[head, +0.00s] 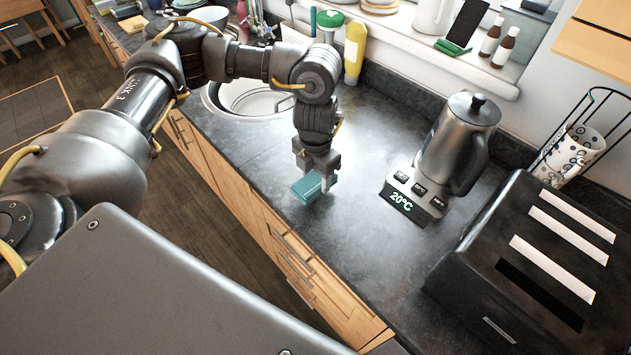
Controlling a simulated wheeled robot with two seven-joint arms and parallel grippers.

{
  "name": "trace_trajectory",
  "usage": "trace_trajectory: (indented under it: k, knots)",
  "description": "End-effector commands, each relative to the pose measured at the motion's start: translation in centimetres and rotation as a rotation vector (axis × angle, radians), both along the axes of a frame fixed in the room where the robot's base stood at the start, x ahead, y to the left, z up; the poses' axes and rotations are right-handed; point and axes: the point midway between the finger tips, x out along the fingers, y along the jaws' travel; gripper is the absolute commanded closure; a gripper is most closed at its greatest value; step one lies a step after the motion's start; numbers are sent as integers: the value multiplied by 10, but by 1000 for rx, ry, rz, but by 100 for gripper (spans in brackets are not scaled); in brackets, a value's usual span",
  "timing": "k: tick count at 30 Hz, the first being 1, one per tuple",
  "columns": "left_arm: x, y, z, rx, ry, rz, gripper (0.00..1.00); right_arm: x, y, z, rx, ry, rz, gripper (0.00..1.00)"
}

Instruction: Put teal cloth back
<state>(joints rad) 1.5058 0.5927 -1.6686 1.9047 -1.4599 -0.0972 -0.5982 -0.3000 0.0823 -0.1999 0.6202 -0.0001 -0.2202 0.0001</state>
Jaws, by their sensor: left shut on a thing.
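The teal cloth (307,188) is a small folded block at the front part of the dark countertop, near the middle of the head view. My left gripper (324,180) points down and is shut on the cloth. The fingers cover part of its right side. I cannot tell whether the cloth touches the counter or is held just above it. My right gripper is not in view.
A round sink (252,98) lies behind my left arm. A kettle (460,140) on a base reading 20°C stands right of the gripper, with a black toaster (470,262) nearer. A yellow bottle (354,52) stands at the back. The counter (350,255) between is clear.

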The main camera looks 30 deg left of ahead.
Motion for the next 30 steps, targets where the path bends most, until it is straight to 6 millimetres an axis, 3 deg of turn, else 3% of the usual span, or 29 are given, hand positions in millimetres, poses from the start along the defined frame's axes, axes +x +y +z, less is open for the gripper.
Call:
trace_trajectory:
  k: [6,14,15,20,30]
  knots:
    - [-1,1,-26,-1,7,3,66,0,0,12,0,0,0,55]
    - [0,1,-33,0,3,1,66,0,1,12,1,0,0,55]
    - [0,1,-33,0,3,1,47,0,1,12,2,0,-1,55]
    - [0,1,-32,0,3,1,26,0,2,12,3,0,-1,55]
    - [1,1,-28,0,0,0,26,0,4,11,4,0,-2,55]
